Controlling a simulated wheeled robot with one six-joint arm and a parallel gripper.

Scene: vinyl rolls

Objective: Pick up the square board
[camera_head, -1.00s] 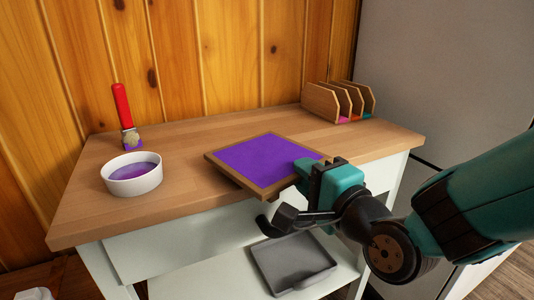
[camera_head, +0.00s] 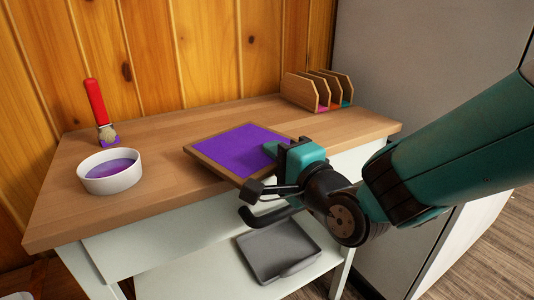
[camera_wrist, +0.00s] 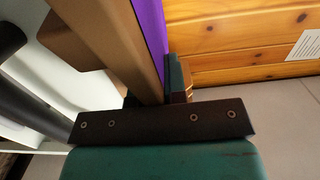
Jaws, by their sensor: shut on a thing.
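The square board (camera_head: 232,146) has a purple face and a wooden rim. In the head view it is at the front edge of the wooden counter, with its near corner out past the edge. My gripper (camera_head: 272,160) is shut on the board's near right edge, one finger over the purple face. In the wrist view the board's rim (camera_wrist: 120,45) and a strip of purple face (camera_wrist: 150,28) run up from my gripper (camera_wrist: 150,95). The finger under the board is hidden in the head view. I cannot tell whether the board is clear of the counter.
A white bowl of purple paint (camera_head: 110,172) and a red-handled tool (camera_head: 98,108) stand at the counter's left. A wooden rack (camera_head: 318,91) with coloured pieces stands at the back right. A grey tray (camera_head: 280,249) lies on the lower shelf. The counter (camera_head: 170,125) is clear behind the board.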

